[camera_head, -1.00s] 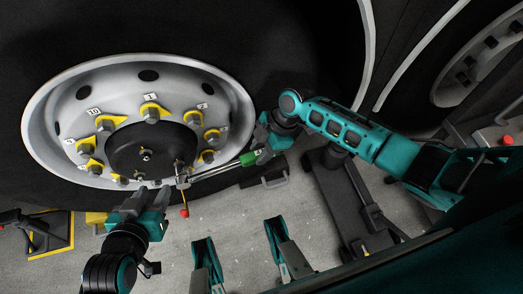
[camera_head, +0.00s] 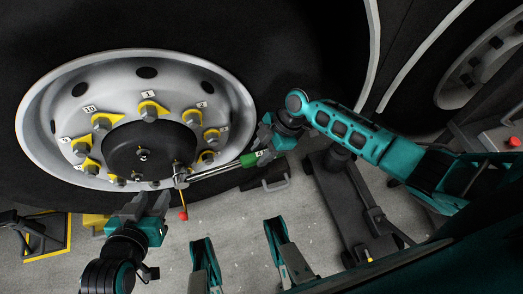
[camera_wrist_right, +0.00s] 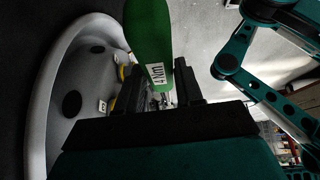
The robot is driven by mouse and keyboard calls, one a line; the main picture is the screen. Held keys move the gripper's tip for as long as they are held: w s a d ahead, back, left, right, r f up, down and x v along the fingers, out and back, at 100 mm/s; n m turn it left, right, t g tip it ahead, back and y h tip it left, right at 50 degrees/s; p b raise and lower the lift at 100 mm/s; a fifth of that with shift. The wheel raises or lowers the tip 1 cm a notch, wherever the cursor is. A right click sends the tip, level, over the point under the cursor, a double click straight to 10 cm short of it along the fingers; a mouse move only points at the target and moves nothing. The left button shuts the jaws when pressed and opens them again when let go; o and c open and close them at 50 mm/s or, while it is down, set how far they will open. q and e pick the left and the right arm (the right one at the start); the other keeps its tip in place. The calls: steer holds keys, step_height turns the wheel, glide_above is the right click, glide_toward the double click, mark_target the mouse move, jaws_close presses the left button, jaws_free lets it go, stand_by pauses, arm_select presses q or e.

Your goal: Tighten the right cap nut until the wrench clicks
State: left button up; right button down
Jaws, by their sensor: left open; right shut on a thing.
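My right gripper (camera_head: 263,144) is shut on the green handle of a torque wrench (camera_head: 249,158). In the right wrist view the gripper (camera_wrist_right: 158,92) grips the green handle (camera_wrist_right: 150,40), which has a "4Nm" label. The steel shaft runs left and down to the wrench head (camera_head: 180,181) at the lower right of the wheel's black hub (camera_head: 143,165). A small cap nut (camera_head: 178,167) shows just above the head; I cannot tell whether the head is seated on it. My left gripper (camera_head: 147,204) is open below the hub, left of the wrench head.
The wheel's grey rim (camera_head: 236,110) carries several nuts with yellow pointers and number labels. A yellow rod with a red end (camera_head: 183,215) hangs below the wrench head. A yellow-edged black stand (camera_head: 45,238) is at lower left.

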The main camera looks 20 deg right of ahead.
steer(key=shift+f, duration=0.3)
steer(key=shift+d+f+y+b, duration=0.1)
steer(key=shift+f+y+b, duration=0.4)
steer(key=shift+f+b, duration=0.7)
steer(key=shift+r+b, duration=0.2)
steer(key=shift+b, duration=0.45)
steer(key=shift+f+y, duration=0.15)
steer(key=shift+y, duration=0.15)
